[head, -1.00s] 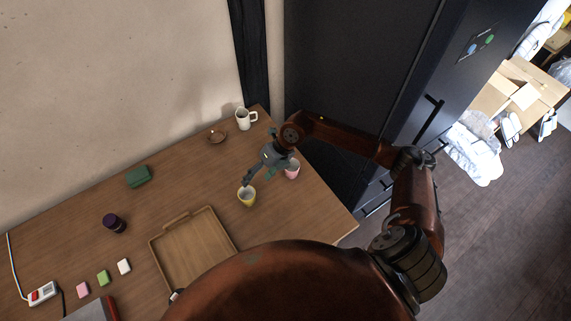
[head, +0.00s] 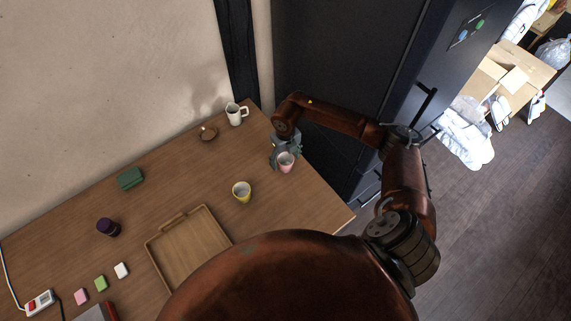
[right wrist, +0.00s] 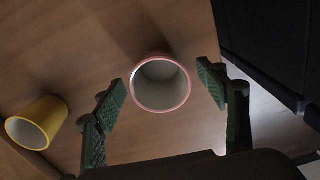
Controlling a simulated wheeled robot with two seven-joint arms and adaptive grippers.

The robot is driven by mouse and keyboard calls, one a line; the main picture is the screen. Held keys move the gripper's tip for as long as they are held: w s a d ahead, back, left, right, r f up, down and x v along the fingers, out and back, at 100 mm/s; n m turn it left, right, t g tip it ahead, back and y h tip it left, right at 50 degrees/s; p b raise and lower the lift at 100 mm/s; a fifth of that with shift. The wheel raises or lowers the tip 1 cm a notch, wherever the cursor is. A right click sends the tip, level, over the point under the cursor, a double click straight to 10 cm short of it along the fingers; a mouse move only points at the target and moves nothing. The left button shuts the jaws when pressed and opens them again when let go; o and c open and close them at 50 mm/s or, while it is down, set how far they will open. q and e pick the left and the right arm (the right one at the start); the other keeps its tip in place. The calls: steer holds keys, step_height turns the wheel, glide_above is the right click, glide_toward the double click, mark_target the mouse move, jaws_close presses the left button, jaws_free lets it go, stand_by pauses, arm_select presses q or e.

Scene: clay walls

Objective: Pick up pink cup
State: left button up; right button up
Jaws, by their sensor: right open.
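The pink cup (head: 286,163) stands near the right end of the wooden table. In the right wrist view the pink cup (right wrist: 160,84) shows its pink rim and pale inside. My right gripper (head: 285,155) is at the cup, open. In the right wrist view its green-padded fingers (right wrist: 163,92) are spread, one on each side of the cup, with gaps between pads and cup. How far down the fingers reach along the cup is hard to tell. My left gripper is not in view.
A yellow cup (head: 241,191) stands to the left of the pink cup, also in the right wrist view (right wrist: 37,123). A white mug (head: 235,115) and small brown dish (head: 209,134) are behind. A wooden tray (head: 155,248) lies left. A dark cabinet (head: 335,65) rises beyond the table edge.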

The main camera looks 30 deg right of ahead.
steer(key=shift+f, duration=0.3)
steer(key=c, duration=1.3)
steer(key=shift+r, duration=0.1)
steer(key=shift+r, duration=0.1)
